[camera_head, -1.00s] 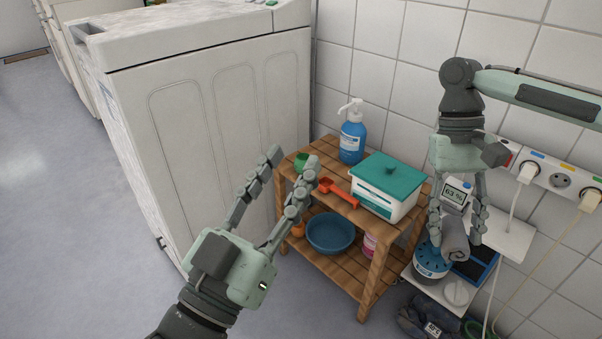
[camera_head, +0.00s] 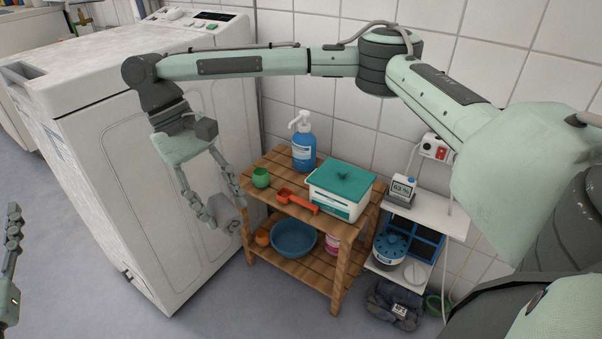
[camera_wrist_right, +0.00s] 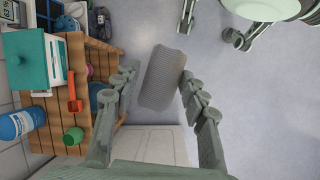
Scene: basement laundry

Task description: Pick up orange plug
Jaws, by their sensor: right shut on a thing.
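I cannot make out an orange plug for certain in either view. A power strip (camera_head: 434,147) with a red socket shows on the wall, partly hidden by my right arm. My right gripper (camera_head: 223,208) is shut on a grey ribbed roll (camera_head: 224,217), held in the air in front of the washing machine, left of the wooden shelf. The roll (camera_wrist_right: 163,78) also shows between the fingers in the right wrist view. My left gripper (camera_head: 12,250) is cut off at the left edge; only one finger shows clearly.
The wooden shelf (camera_head: 330,238) holds a blue bottle (camera_head: 304,145), a teal-lidded box (camera_head: 341,188), a red-orange scoop (camera_head: 297,201) and a green cup (camera_head: 261,177). A blue bowl (camera_head: 293,239) and a small orange item (camera_head: 262,237) are below. A white stand (camera_head: 442,219) is right.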

